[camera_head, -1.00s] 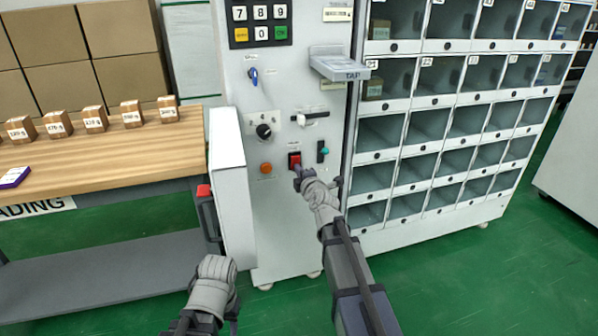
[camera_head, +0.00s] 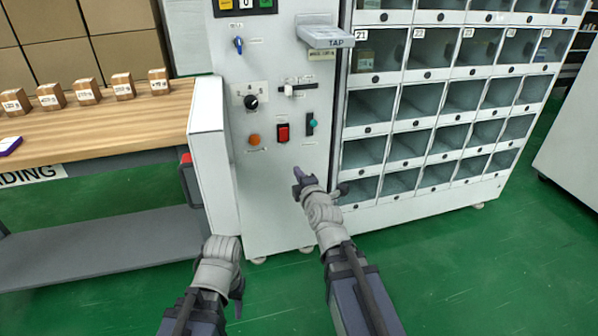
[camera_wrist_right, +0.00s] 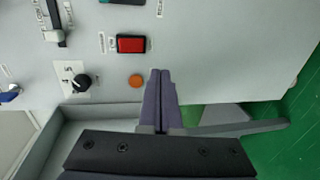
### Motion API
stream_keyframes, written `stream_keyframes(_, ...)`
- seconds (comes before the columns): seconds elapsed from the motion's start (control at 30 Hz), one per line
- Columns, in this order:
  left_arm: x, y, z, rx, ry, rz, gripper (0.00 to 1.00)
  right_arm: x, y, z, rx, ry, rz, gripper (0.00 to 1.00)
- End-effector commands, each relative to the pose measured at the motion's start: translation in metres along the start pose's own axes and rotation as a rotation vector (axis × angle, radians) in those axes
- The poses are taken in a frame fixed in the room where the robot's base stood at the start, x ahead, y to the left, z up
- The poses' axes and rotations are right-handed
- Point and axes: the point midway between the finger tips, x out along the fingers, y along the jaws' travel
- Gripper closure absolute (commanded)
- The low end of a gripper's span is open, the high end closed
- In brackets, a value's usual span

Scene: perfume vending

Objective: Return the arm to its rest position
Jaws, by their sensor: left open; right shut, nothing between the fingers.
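My right gripper (camera_head: 300,178) is in front of the lower part of the machine's control panel (camera_head: 268,180), below the red switch (camera_head: 283,132). It is shut and empty. In the right wrist view its closed fingers (camera_wrist_right: 161,88) point toward the panel, with the orange button (camera_wrist_right: 136,81) beside the tips and the red switch (camera_wrist_right: 131,44) above, apart from them. My left gripper is at the bottom of the head view, in front of the machine's base; its fingers (camera_head: 239,298) are partly hidden by the wrist, so the gap between them does not show clearly.
The open panel door (camera_head: 212,160) stands left of the control panel, close to my left arm. Glass-fronted lockers (camera_head: 370,105) stand to the right. A wooden table (camera_head: 110,125) with several small boxes is at left. Green floor (camera_head: 440,270) is free at lower right.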

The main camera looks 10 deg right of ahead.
Motion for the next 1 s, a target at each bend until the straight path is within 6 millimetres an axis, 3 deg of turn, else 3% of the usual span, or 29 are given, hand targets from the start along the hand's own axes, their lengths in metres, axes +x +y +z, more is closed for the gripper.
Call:
stream_keyframes(0.33, 0.0, 0.0, 0.0, 0.0, 0.0, 0.0, 0.5, 0.0, -0.004, -0.006, 0.02, 0.013, -0.019, 1.0)
stream_keyframes(0.43, 0.0, 0.0, 0.0, 0.0, 0.0, 0.0, 0.5, -0.002, -0.022, -0.028, 0.101, 0.059, -0.105, 1.0)
stream_keyframes(0.53, 0.0, 0.0, 0.0, 0.0, 0.0, 0.0, 0.5, -0.012, -0.056, -0.062, 0.244, 0.107, -0.275, 1.0)
stream_keyframes(0.7, -0.001, 0.0, 0.0, 0.0, 0.0, 0.0, 0.5, -0.051, -0.123, -0.113, 0.512, 0.052, -0.641, 1.0)
stream_keyframes(0.8, -0.001, 0.0, 0.0, 0.0, 0.0, 0.0, 0.5, -0.083, -0.158, -0.13, 0.647, -0.075, -0.838, 1.0)
stream_keyframes(1.0, -0.001, 0.0, 0.0, 0.0, 0.0, 0.0, 0.5, -0.147, -0.201, -0.139, 0.824, -0.432, -1.083, 1.0)
